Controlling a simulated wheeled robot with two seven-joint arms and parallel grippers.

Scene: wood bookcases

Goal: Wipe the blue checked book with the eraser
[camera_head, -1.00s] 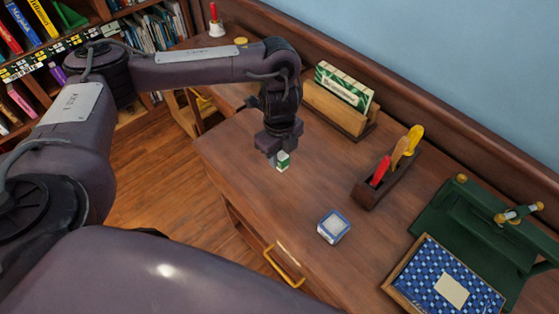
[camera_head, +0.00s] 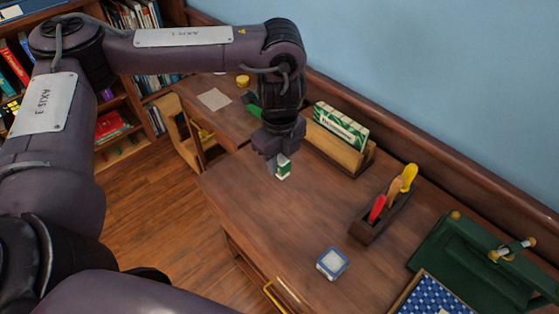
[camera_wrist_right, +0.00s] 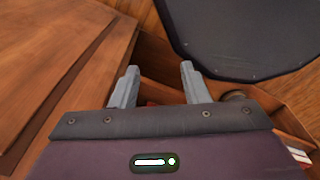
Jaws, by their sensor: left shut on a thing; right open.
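The blue checked book (camera_head: 431,297) lies at the lower right of the desk in the head view, cut off by the bottom edge. My left gripper (camera_head: 279,168) points down over the desk, shut on a small white and green block, which looks like the eraser (camera_head: 284,171). I cannot tell whether the block touches the desk. The book is well to the right of this gripper and nearer the bottom of the view. My right gripper (camera_wrist_right: 159,82) shows in the right wrist view, open with nothing between its fingers.
A small blue and white box (camera_head: 331,264) stands on the desk between the left gripper and the book. A tool holder (camera_head: 369,222), a wooden card stand (camera_head: 339,150) and a green press (camera_head: 455,260) line the wall side.

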